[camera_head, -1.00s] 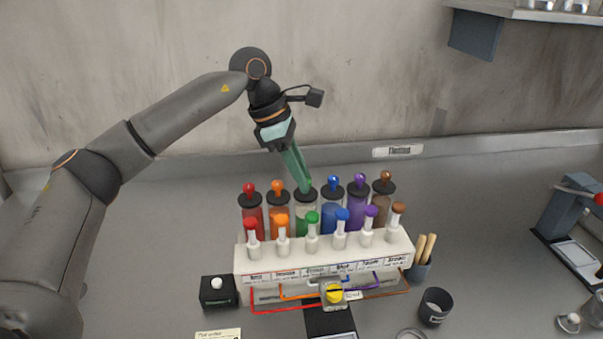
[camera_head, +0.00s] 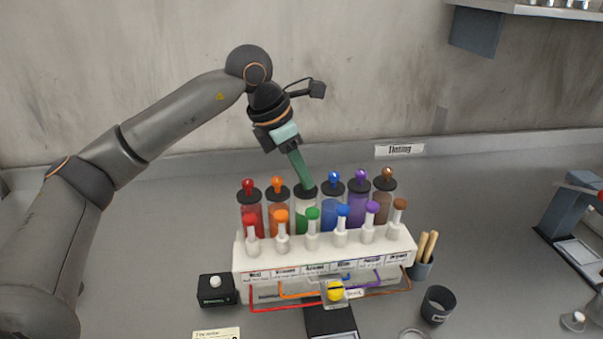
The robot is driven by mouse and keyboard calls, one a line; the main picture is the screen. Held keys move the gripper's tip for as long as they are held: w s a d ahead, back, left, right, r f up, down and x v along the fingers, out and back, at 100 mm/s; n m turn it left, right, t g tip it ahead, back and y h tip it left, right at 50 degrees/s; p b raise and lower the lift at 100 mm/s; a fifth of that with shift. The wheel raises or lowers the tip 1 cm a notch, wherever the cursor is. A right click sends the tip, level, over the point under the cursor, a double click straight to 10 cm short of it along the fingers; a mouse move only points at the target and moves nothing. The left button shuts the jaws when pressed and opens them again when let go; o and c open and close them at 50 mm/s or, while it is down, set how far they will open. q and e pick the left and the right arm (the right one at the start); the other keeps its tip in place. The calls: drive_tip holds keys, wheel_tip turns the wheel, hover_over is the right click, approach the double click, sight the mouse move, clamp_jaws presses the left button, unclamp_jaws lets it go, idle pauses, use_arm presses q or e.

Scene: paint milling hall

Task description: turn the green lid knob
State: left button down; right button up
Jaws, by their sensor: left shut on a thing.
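The tinting rack (camera_head: 325,258) stands on the bench with a back row of canisters under black lids with coloured knobs. The green canister (camera_head: 306,206) is third from the left in that row, and its black lid (camera_head: 306,191) shows. My left gripper (camera_head: 306,182) points down from above, shut on the green lid knob, which its fingers hide. The red knob (camera_head: 249,185) and orange knob (camera_head: 278,184) stand to the left. The blue knob (camera_head: 333,176), purple knob (camera_head: 361,175) and brown knob (camera_head: 387,174) stand to the right. My right gripper is not in view.
In front of the canisters are several white plungers with coloured caps, including a green cap (camera_head: 313,213). A black button box (camera_head: 217,289) is at front left. A cup with wooden sticks (camera_head: 422,268) and a dark cup (camera_head: 437,304) are at right. The back bench is clear.

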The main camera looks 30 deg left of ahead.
use_arm(q)
drive_tip(key=shift+d+n+t+y+b, duration=0.1)
drive_tip(key=shift+n+t+y+b, duration=0.2)
drive_tip(key=shift+n, duration=0.8)
drive_tip(key=shift+d+n+t+y+b, duration=0.15)
drive_tip(key=shift+n+y, duration=0.25)
drive_tip(key=shift+n, duration=0.7)
drive_tip(key=shift+a+r, duration=0.1)
drive_tip(key=c, duration=0.7)
unclamp_jaws()
drive_tip(key=shift+s, duration=0.1)
drive_tip(key=v, duration=1.2)
drive_tip(key=shift+s+r, duration=0.1)
drive_tip(key=shift+r, duration=0.1)
